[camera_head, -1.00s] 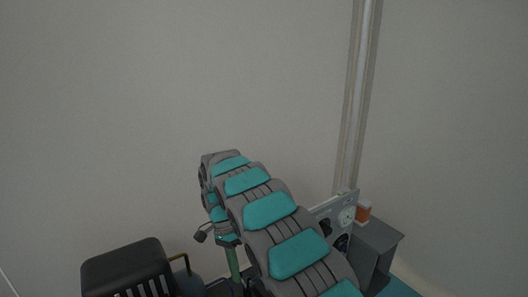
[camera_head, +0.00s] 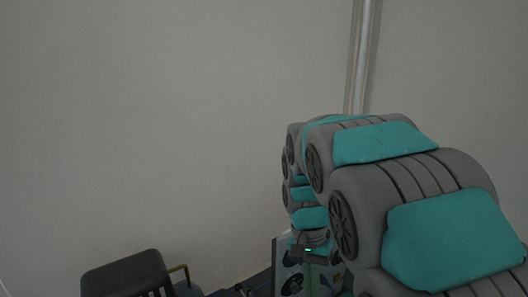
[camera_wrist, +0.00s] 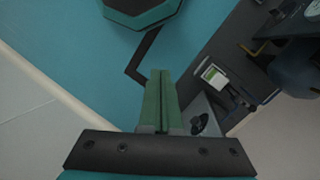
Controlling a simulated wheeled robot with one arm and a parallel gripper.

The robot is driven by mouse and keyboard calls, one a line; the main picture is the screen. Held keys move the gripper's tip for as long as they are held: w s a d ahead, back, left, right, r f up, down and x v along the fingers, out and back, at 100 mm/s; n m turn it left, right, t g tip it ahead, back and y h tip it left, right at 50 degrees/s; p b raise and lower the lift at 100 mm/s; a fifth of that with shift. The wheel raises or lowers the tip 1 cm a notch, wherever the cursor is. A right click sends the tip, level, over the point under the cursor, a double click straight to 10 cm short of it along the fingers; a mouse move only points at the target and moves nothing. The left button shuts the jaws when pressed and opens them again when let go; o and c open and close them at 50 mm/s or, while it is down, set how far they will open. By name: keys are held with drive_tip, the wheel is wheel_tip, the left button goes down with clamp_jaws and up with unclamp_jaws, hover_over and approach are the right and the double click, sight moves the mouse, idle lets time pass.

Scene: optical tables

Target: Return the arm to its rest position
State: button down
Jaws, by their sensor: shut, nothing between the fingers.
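My gripper (camera_wrist: 160,75) shows in the wrist view as two green fingers pressed together. They are shut, with nothing between them. In the head view my grey and teal arm (camera_head: 372,145) rises at the right and bends down to the wrist at the lower middle. The fingers there are mostly lost against the clutter behind them, and I cannot make out their tips.
A dark chair (camera_head: 125,275) stands at the lower left. A grey panel (camera_head: 283,262) with round parts is partly hidden behind my wrist. The wrist view shows a teal floor (camera_wrist: 70,40) and a small device with a light screen (camera_wrist: 213,76) at right.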

drive_tip(key=s+d+n, duration=0.2)
drive_tip(key=s, duration=0.8)
drive_tip(key=s+d+n+t+y+p, duration=0.1)
drive_tip(key=s+d+n, duration=0.2)
drive_tip(key=s, duration=0.7)
drive_tip(key=shift+s+f+n, duration=0.3)
drive_tip(key=shift+f, duration=0.1)
